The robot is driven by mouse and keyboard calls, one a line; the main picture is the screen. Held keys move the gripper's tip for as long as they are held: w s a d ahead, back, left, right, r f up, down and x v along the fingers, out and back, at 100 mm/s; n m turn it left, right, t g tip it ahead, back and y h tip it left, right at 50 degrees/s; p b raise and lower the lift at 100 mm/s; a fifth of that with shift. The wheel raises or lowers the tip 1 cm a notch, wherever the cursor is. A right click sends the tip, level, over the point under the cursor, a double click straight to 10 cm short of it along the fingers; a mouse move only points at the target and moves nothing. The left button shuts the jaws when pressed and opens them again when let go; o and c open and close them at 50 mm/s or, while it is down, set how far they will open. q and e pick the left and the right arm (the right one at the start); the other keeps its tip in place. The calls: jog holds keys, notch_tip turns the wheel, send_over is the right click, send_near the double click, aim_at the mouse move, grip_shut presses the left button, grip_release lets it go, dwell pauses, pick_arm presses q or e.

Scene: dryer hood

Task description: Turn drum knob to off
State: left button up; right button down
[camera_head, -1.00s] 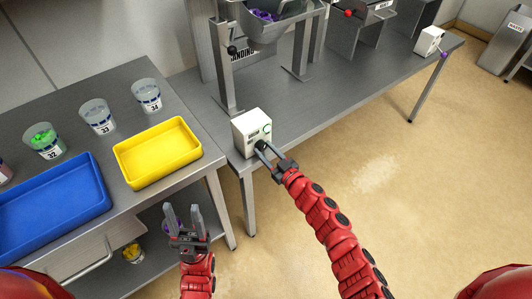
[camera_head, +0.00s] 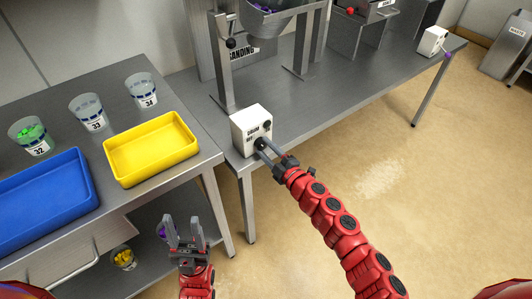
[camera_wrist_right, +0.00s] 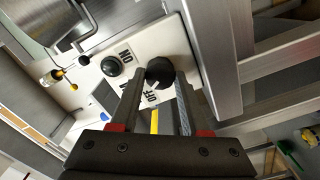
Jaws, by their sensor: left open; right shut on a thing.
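The white drum box (camera_head: 245,122) stands at the near left corner of the long steel table. Its front carries dark lettering, a dark round lamp (camera_head: 267,125) and a black knob (camera_head: 261,142). My right gripper (camera_head: 265,147) is shut on the knob. In the right wrist view the knob (camera_wrist_right: 160,71) sits between the fingertips, with "ON" and "OFF" labels beside it; the fingers hide part of the face. The dark lamp (camera_wrist_right: 111,65) shows there too. My left gripper (camera_head: 183,227) is open and empty, in front of the left bench, away from the box.
The left bench holds a yellow tray (camera_head: 150,174), a blue tray (camera_head: 88,208) and several numbered cups. A steel sanding machine (camera_head: 222,80) stands behind the box. Another white box (camera_head: 432,40) is at the table's far right. The floor at right is clear.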

jog(key=shift+n+b, duration=0.75)
jog(key=shift+n, duration=0.85)
jog(key=shift+c, duration=1.9)
grip_release()
jog(key=shift+s+d, duration=0.35)
jog(key=shift+s, duration=0.1)
jog(key=v, duration=1.6)
jog(key=shift+s, duration=0.15)
